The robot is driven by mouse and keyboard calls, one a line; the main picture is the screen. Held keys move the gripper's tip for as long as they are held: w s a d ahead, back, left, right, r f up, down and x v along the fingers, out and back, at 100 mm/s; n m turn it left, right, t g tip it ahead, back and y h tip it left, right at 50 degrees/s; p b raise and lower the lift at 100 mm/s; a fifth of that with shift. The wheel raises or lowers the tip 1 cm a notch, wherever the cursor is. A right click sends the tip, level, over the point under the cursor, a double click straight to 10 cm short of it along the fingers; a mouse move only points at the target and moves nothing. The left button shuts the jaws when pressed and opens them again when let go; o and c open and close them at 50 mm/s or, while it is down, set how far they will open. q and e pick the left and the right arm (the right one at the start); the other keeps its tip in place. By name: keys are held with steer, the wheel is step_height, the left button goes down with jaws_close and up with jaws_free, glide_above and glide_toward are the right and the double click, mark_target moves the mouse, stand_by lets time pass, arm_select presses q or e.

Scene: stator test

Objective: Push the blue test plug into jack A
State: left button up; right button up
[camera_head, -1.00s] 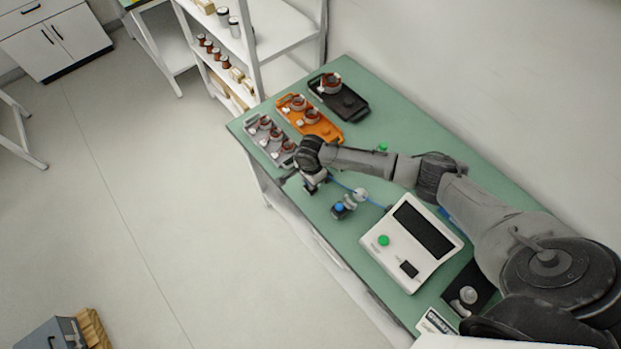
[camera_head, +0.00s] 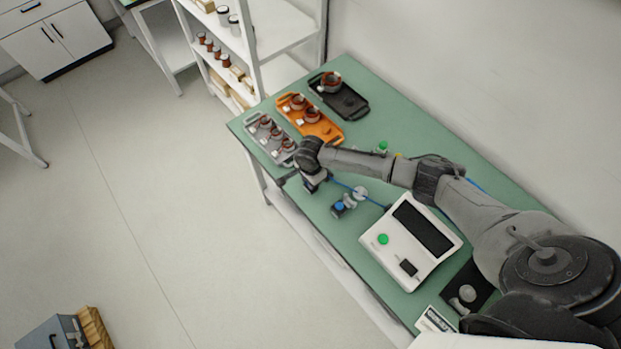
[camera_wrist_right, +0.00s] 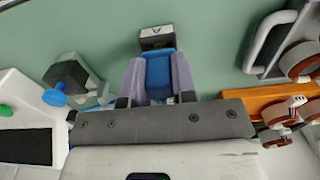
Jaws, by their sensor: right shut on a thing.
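My right gripper (camera_wrist_right: 158,82) is shut on the blue test plug (camera_wrist_right: 158,70), which sits between its two pale purple fingers in the wrist view. A small dark block with a pale marked face (camera_wrist_right: 157,36), apparently a jack, lies straight ahead of the plug tip. The plug's end is right at the block's near side; I cannot tell whether it is touching or inserted. In the head view my right gripper (camera_head: 312,183) is low over the bench's front edge, and its wrist hides the plug and jack. My left gripper is not in view.
A white tester (camera_head: 383,262) with a green button stands on the green bench (camera_head: 385,120). A blue-knobbed fixture (camera_head: 340,208) is close to my gripper. Grey (camera_head: 251,127), orange (camera_head: 325,133) and black (camera_head: 350,106) trays lie at the far end. A blue cable (camera_head: 372,199) runs to the tester.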

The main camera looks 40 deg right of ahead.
steer(key=shift+f, duration=0.35)
steer(key=shift+f, duration=0.2)
stand_by(0.4)
steer(key=o, duration=0.8)
steer(key=shift+o, duration=1)
step_height(320, 180, up, 14)
steer(key=p, duration=0.2)
